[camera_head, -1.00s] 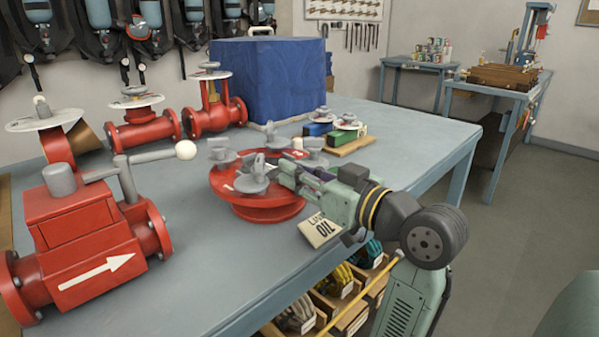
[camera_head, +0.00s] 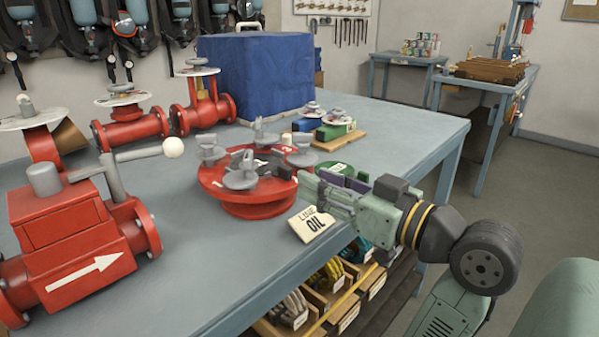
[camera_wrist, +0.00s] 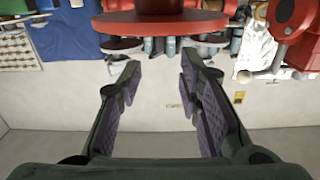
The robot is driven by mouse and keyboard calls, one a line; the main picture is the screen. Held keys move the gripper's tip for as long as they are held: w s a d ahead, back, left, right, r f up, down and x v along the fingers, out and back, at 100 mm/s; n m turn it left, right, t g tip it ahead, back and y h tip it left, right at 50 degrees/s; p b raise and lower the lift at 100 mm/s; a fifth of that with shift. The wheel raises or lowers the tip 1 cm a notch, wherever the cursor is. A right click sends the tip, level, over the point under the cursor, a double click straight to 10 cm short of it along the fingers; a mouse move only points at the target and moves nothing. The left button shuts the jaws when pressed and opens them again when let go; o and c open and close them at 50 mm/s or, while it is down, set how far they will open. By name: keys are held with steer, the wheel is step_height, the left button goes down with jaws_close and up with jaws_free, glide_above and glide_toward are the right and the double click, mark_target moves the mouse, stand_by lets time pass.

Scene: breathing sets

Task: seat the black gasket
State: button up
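A red round flange (camera_head: 250,203) stands on the blue-grey bench, with several grey wing-nut clamps around its top. A dark piece (camera_head: 268,163) shows on the flange top among the clamps; it looks like the black gasket, but the clamps partly hide it, and I cannot tell if it lies flat. My gripper (camera_head: 314,178) is just right of the flange, apart from it. In the wrist view my gripper (camera_wrist: 158,78) is open, its purple pads wide apart with nothing between them. The red flange (camera_wrist: 160,22) shows ahead at the top of that view.
A green disc (camera_head: 335,167) lies behind my gripper. A red valve with a lever (camera_head: 75,240) stands left. Behind are a wooden board (camera_head: 340,139) with small valves and a blue-covered box (camera_head: 255,78).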

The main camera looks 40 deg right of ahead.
steer(key=shift+s+d, duration=0.1)
steer(key=shift+s, duration=2.1)
